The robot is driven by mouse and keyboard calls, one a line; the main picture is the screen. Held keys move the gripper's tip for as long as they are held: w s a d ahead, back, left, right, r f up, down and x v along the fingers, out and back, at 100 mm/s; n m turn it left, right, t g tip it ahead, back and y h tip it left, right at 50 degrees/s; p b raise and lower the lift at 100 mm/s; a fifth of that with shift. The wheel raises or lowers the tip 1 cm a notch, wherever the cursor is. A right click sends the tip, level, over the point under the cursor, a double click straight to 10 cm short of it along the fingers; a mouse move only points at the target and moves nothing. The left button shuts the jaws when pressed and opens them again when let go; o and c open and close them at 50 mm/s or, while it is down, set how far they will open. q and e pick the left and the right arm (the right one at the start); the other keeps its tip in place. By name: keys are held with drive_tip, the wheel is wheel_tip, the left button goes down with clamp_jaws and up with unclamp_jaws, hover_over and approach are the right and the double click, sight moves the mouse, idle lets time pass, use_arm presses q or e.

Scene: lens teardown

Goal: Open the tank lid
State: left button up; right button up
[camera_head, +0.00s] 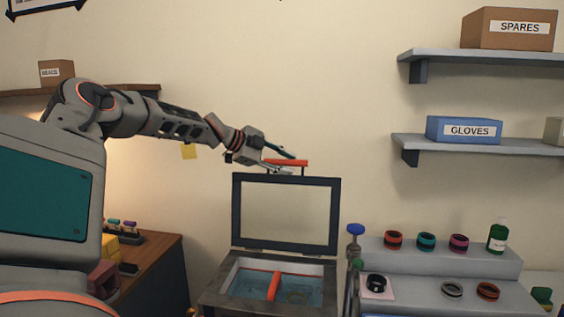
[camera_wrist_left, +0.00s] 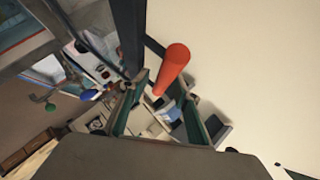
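The tank lid (camera_head: 236,215) is a dark frame with a clear pane. It stands upright at the tank's back edge, so the tank (camera_head: 228,299) is open on top. A red bar handle (camera_head: 290,162) sits on the lid's upper edge. My left gripper (camera_head: 284,163) is at this handle, its fingers apart, one above and one below it in the head view. In the left wrist view the handle (camera_wrist_left: 172,68) shows between and beyond the spread fingers (camera_wrist_left: 162,112), with gaps at both sides. Contact cannot be told. My right gripper is not in view.
The tank holds bluish liquid and a red upright bar (camera_head: 274,286). To its right, a stepped grey bench (camera_head: 440,262) carries several lens rings and a green bottle (camera_head: 497,236). Wall shelves with boxes hang at upper right. A wooden desk (camera_head: 160,262) stands at left.

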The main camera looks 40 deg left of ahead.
use_arm(q)
drive_tip(key=v, duration=1.2)
idle(0.5)
